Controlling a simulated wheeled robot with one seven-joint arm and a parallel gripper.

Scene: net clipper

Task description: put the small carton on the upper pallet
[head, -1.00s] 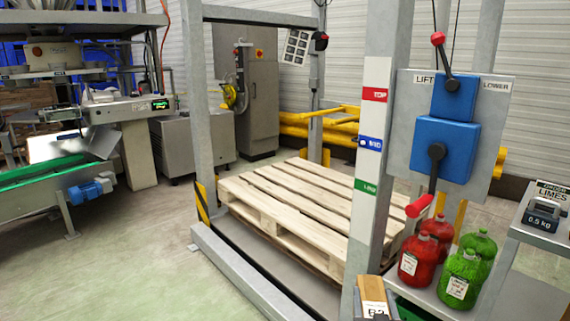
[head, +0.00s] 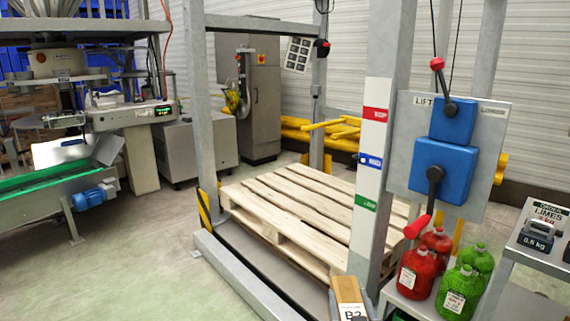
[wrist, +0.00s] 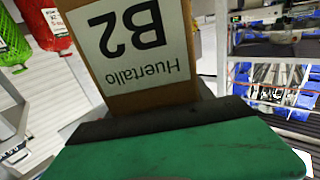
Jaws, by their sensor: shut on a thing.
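The small carton (head: 348,291) is brown with a white label reading B2. It shows at the bottom edge of the head view, in front of the lift's right post. In the wrist view the carton (wrist: 140,50) fills the upper middle, its "Huertallo B2" label upside down. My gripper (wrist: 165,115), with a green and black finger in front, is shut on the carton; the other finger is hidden. The upper pallet (head: 300,197) is bare light wood slats inside the lift frame, left of and beyond the carton. Its right part is partly behind the post.
The grey lift post (head: 378,150) with TOP, MID and LOW marks stands between right and centre. A lever panel (head: 445,150) is beside it.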

